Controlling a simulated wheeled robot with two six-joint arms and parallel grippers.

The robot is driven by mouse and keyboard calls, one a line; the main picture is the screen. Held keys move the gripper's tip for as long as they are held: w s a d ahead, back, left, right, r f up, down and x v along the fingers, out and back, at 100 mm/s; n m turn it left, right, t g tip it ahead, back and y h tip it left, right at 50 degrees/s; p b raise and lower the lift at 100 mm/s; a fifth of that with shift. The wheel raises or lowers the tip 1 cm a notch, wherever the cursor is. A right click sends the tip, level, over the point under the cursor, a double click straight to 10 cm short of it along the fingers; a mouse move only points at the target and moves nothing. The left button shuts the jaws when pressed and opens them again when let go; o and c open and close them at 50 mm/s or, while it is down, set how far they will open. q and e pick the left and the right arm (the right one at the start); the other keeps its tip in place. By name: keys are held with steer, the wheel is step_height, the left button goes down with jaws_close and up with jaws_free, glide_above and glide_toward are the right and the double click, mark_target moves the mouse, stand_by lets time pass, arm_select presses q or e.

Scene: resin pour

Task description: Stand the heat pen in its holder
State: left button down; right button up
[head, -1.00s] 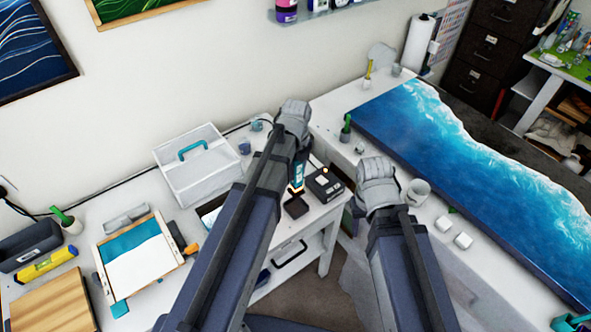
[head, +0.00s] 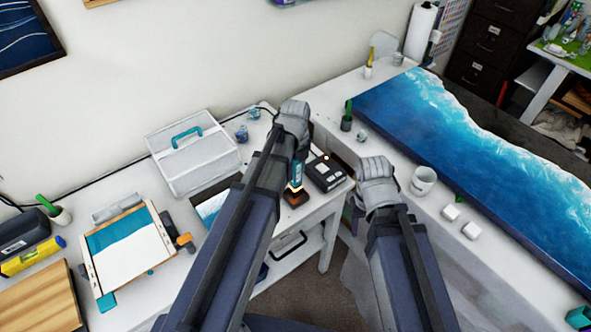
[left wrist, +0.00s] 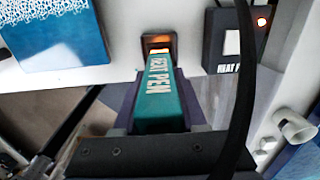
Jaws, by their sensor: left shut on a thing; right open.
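The teal heat pen (left wrist: 160,95), lettered HEAT PEN, points tip first at its small dark holder (left wrist: 157,45), whose mouth glows orange. In the head view the pen (head: 297,173) stands roughly upright over the holder (head: 296,197), with its lower end at the holder's top. I cannot tell how deep the tip sits. My left gripper (head: 297,158) is shut on the pen's body; its jaws also show in the left wrist view (left wrist: 160,112). My right gripper (head: 376,172) is open over the table's right side, apart from the pen, its fingertips mostly hidden.
The black heat pen station (head: 326,173) with a lit orange lamp stands just right of the holder; a dark cable crosses the left wrist view. A white box (head: 194,165) stands to the left.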

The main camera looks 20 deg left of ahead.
arm_select(q)
steer(key=shift+f+b, duration=1.05)
steer(key=shift+f, duration=0.3)
steer(key=shift+c, duration=1.9)
jaws_free()
steer(key=shift+r, duration=0.1)
step_height(320, 180, up, 8)
steer(key=p, duration=0.8)
steer(key=shift+f, duration=0.2)
